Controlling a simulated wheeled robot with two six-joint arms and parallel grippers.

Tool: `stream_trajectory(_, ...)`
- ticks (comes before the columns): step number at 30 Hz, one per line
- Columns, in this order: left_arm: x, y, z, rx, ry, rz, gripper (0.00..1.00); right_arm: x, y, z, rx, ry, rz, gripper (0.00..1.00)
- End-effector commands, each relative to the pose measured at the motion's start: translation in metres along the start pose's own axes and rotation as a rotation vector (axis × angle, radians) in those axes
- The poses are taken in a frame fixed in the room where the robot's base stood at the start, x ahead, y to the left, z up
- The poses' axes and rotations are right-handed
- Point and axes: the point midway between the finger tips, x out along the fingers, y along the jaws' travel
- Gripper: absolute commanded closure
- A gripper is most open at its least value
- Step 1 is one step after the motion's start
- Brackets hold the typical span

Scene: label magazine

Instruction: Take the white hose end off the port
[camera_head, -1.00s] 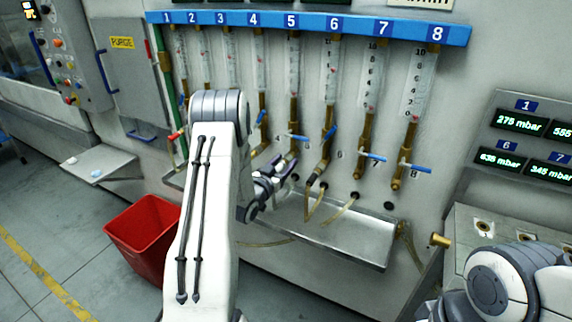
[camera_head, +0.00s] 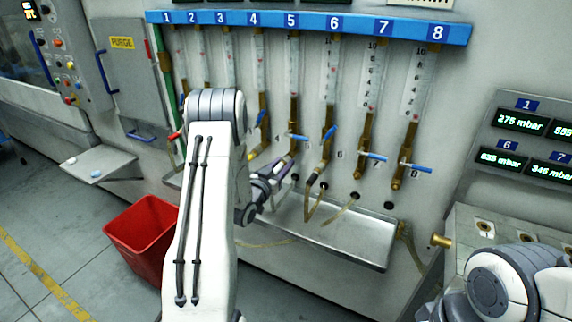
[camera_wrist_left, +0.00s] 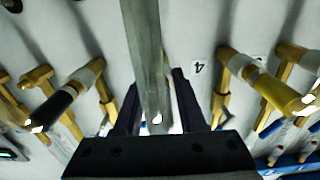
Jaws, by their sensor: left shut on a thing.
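My left gripper (camera_head: 276,172) is at the wall just below the brass outlet (camera_head: 290,158) under tube 5. In the left wrist view my left gripper (camera_wrist_left: 160,112) has its two dark fingers on either side of a pale grey-white hose (camera_wrist_left: 146,45), and it is shut on this hose's end. The hose runs up and out of the picture. The tip between the fingers is largely hidden, so I cannot tell if it still touches the port. My right gripper is out of view; only part of my right arm shows.
A neighbouring outlet with a black sleeve (camera_wrist_left: 55,108) and one with a yellow sleeve (camera_wrist_left: 275,90) flank the gripper. A metal tray (camera_head: 372,252) with loose hoses above it is below. A red bin (camera_head: 140,238) stands on the floor at left.

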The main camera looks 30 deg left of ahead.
Motion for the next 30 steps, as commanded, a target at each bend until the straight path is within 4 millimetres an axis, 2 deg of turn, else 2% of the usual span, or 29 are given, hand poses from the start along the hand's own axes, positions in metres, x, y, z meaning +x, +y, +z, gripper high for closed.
stream_trajectory(30,-0.041,0.000,0.000,0.001,0.000,-0.001,1.00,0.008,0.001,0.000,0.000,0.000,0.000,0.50)
